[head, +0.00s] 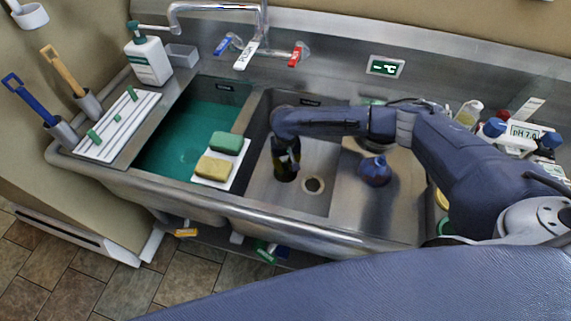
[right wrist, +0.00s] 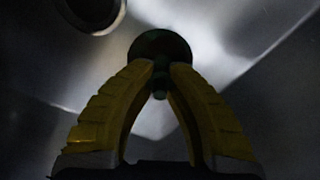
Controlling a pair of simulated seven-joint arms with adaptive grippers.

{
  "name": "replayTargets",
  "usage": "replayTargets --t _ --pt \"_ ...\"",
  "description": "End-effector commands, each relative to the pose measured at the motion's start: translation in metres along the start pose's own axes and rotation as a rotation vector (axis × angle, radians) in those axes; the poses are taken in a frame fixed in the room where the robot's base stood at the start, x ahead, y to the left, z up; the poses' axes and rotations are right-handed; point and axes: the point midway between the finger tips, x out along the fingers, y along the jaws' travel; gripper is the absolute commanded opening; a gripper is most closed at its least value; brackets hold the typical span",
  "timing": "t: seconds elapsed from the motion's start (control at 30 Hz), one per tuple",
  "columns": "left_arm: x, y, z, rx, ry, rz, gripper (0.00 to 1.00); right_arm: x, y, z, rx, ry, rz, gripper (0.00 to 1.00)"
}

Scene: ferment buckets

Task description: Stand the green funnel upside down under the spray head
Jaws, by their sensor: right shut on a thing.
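My right gripper (head: 286,172) reaches down into the right-hand sink basin (head: 322,155), left of its drain. In the right wrist view its yellow fingers (right wrist: 160,78) are closed on a small dark green thing with a round head (right wrist: 160,45), which looks like the green funnel. Its lower part is between the fingertips, and the picture is too dark to tell which way up it is. In the head view the funnel is hidden by the gripper. I cannot pick out the spray head with certainty. My left gripper is not in view.
The left basin (head: 168,150) holds green liquid. The tap (head: 176,17) stands behind. Bottles (head: 468,113) crowd the right end, partly behind my arm.

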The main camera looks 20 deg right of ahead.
Motion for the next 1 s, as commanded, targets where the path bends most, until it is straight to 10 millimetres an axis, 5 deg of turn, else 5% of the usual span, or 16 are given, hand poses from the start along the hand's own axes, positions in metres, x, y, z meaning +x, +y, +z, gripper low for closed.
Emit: replayTargets --t 0.1,0.13,0.3,0.5,1.0 --pt "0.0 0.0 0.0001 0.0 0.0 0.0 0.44 0.0017 -0.0001 0.0001 0.0 0.0 0.0 0.0" --pt "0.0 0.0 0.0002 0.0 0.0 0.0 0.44 0.0018 -0.0001 0.0001 0.0 0.0 0.0 0.16" --pt "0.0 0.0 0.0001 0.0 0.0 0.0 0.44 0.0016 -0.0001 0.0001 0.0 0.0 0.0 0.36" --pt "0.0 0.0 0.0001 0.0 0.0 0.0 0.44 0.0015 -0.0001 0.0001 0.0 0.0 0.0 0.4" --pt "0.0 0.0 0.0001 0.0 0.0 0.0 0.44 0.0015 0.0 0.0001 0.0 0.0 0.0 0.98"
